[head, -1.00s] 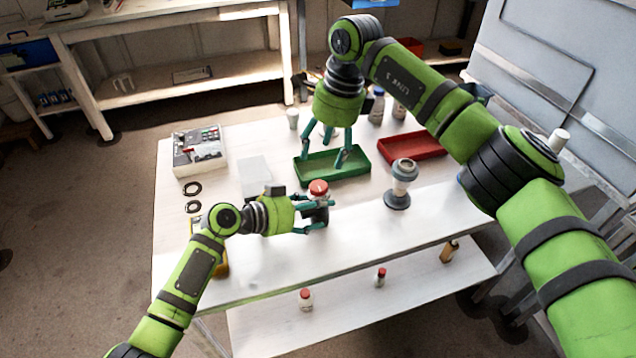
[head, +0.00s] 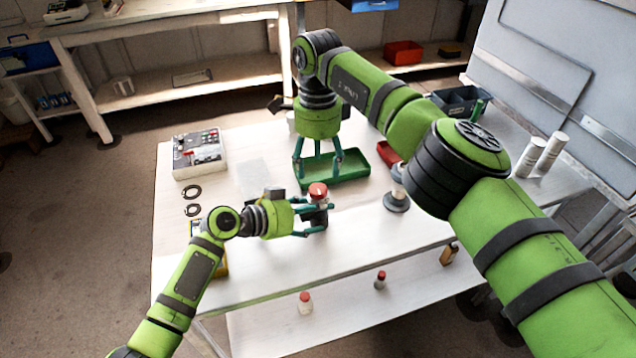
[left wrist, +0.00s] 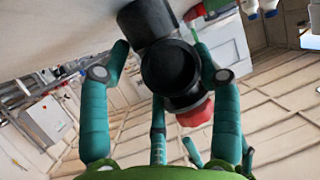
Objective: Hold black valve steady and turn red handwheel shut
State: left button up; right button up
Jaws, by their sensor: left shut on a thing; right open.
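The black valve (head: 318,218) stands on the white table with the red handwheel (head: 318,190) on top. In the left wrist view the black valve body (left wrist: 170,65) sits between the fingers, and part of the red handwheel (left wrist: 197,113) shows beside it. My left gripper (head: 318,220) is shut on the black valve from the left side.
A green tray (head: 352,181) lies behind the valve. A grey-white device on a round base (head: 396,203) stands to the right, partly hidden by my right arm. A control box (head: 200,155) and black rings (head: 192,191) lie at left.

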aim_at(318, 188)
notch_tip(318, 188, down, 6)
jog(key=shift+s+f, duration=0.15)
jog(key=shift+f, duration=0.05)
jog(key=c, duration=1.2)
